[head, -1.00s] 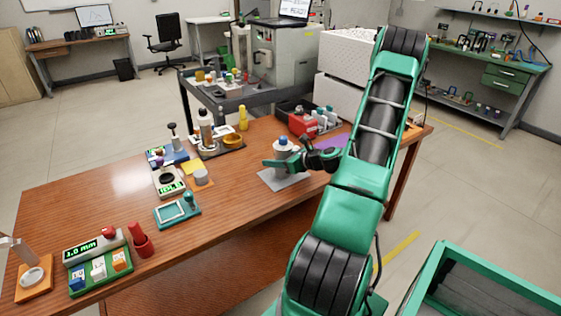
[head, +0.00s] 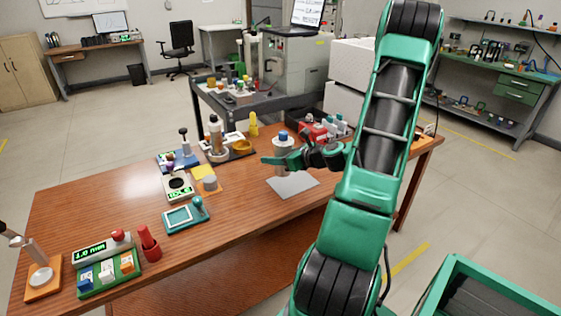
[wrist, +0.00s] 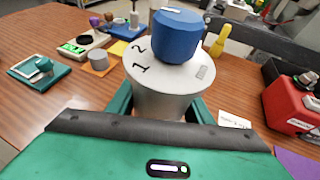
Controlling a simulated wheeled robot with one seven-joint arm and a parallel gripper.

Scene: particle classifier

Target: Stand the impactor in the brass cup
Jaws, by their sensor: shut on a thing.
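The impactor is a silvery, round, tapered body with a blue knob on top (head: 283,136). It also fills the middle of the wrist view (wrist: 165,90), where the marks 1 and 2 show on its top. My gripper (head: 280,160) is shut on the impactor's sides and holds it upright, seemingly just above the pale grey pad (head: 293,185). Its underside is hidden.
A yellow bottle (head: 253,124) and a tall bottle (head: 215,135) stand by the cup. A red box (head: 315,132) is at the right. A display scale (head: 179,187), grey cylinder (head: 209,183) and teal frame (head: 186,216) lie left. The table's front middle is clear.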

